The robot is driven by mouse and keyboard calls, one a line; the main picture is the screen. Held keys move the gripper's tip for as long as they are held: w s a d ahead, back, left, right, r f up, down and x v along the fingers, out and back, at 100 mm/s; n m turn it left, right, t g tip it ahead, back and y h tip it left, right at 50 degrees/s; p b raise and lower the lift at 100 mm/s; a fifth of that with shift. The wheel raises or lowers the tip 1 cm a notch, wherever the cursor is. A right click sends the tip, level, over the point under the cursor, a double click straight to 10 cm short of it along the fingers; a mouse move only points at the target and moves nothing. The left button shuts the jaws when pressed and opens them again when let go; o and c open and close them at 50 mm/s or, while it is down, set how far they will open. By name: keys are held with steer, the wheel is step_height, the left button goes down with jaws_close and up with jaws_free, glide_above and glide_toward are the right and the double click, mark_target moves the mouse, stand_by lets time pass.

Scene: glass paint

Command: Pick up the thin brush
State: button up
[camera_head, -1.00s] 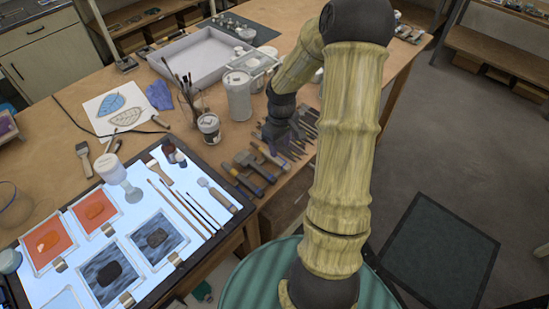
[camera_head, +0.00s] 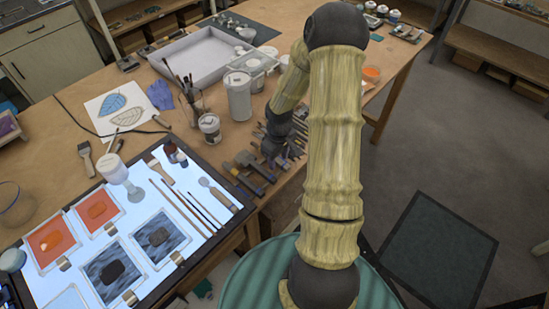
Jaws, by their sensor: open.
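Several slender brushes lie side by side on the lit panel (camera_head: 132,222), slanting down to the right. A thin dark brush (camera_head: 206,208) lies between paler long-handled brushes (camera_head: 176,206) and a tool with a thicker grey handle (camera_head: 217,192). I cannot tell for sure which one is the thin brush. My gripper (camera_head: 272,152) hangs over the tools on the wooden table, right of the panel and apart from these brushes. It is open and holds nothing I can see; its fingertips are small and partly lost against the dark tools.
Hammers or similar tools (camera_head: 254,170) lie at the table's near edge. A jar of upright brushes (camera_head: 190,100), a white lidded jar (camera_head: 238,95) and a smaller jar (camera_head: 210,128) stand behind.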

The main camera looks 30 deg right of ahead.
stand_by(0.4)
jaws_close()
step_height(320, 180, up, 10)
steer(key=b, duration=0.1)
stand_by(0.5)
stand_by(0.4)
